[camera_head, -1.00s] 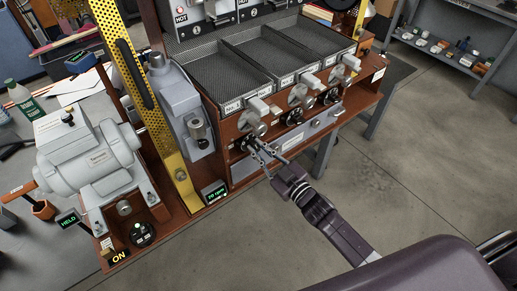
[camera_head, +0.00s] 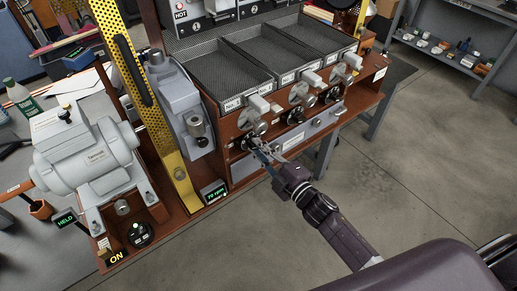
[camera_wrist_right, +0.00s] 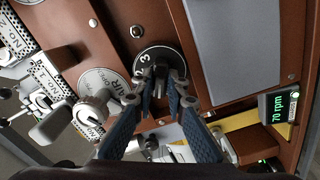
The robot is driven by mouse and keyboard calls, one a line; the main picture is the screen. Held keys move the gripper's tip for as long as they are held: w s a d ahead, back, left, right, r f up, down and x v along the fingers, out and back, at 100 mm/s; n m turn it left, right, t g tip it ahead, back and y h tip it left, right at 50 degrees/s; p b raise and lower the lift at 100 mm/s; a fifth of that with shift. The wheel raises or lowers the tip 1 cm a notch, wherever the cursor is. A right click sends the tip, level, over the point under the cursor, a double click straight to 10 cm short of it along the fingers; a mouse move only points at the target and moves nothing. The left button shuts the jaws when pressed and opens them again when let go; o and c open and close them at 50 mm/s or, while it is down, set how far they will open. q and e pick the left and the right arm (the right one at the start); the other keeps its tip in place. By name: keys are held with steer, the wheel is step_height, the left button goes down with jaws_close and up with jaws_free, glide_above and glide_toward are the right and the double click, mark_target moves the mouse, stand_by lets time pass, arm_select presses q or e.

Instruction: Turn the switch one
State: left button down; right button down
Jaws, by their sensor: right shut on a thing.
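The switch is a round black rotary knob (camera_head: 246,141) on the red-brown front panel, below the leftmost mesh tray, labelled No. 1. In the right wrist view the knob (camera_wrist_right: 158,58) shows a dial with the numbers 2 and 3. My right gripper (camera_head: 262,150) reaches the panel from the lower right. In the right wrist view its two blue-grey fingers (camera_wrist_right: 160,82) are closed on both sides of the knob's grip bar. The fingertips partly hide the dial, so I cannot read its full setting. My left gripper is not in view.
Two similar black knobs (camera_head: 293,117) sit further right on the panel. A round AIR dial (camera_wrist_right: 100,85) is close beside the gripper. A green display (camera_head: 213,191) reads 70 rpm. A grey motor (camera_head: 88,158) stands left. The floor at right is clear.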

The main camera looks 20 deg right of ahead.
steer(key=shift+n, duration=0.4)
steer(key=c, duration=1.9)
jaws_free()
steer(key=shift+c, duration=0.2)
steer(key=v, duration=1.2)
